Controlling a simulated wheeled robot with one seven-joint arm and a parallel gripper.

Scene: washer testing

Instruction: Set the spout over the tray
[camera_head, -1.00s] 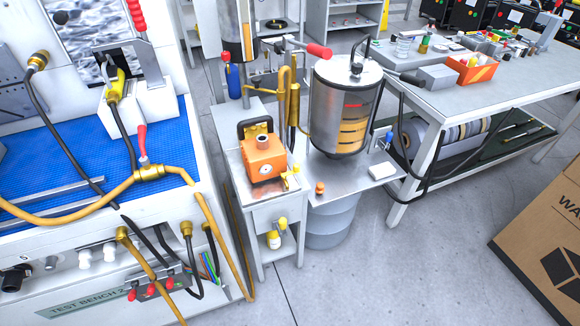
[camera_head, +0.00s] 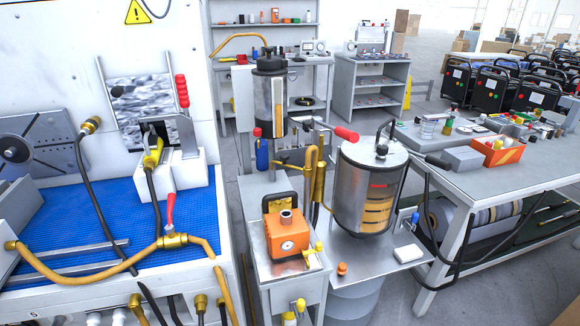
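My gripper is not in view. A bent brass pipe (camera_head: 311,170), which may be the spout, stands between the slim upright cylinder (camera_head: 270,100) and the steel tank (camera_head: 370,185). A curved orange hose (camera_head: 238,38) arches left from the top of the cylinder; I cannot tell which of the two is the spout. An orange unit with a black handle (camera_head: 286,236) sits on a small metal cart top (camera_head: 262,262). A flat metal shelf (camera_head: 372,256) lies under the tank. I cannot tell which surface is the tray.
A test bench with a blue mat (camera_head: 110,220) and hoses fills the left. A red-tipped lever (camera_head: 346,133) sticks out beside the tank. A grey worktable (camera_head: 480,182) with an orange box (camera_head: 496,151) stands at right. Grey shelves (camera_head: 372,85) stand behind.

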